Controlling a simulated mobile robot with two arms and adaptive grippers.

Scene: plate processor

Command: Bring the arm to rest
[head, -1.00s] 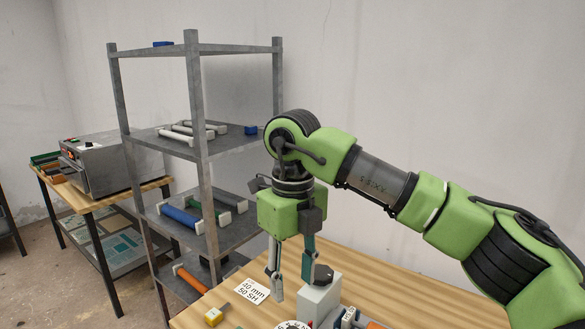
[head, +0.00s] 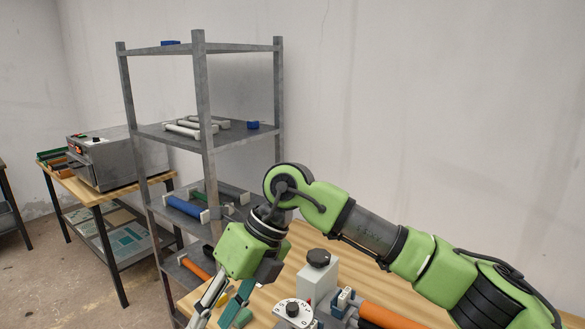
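My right arm comes in from the right, green and dark grey, above the wooden table (head: 268,295). My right gripper (head: 220,312) points down and to the left at the table's left edge. The ends of the fingers are near the bottom border of the view. My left gripper is not in view.
A grey box with a black knob (head: 319,272), a white dial (head: 293,312) and an orange-handled roller (head: 388,316) are on the table close right of my gripper. A metal shelf (head: 205,135) with rollers stands behind. A grey machine (head: 112,160) is on a bench at left.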

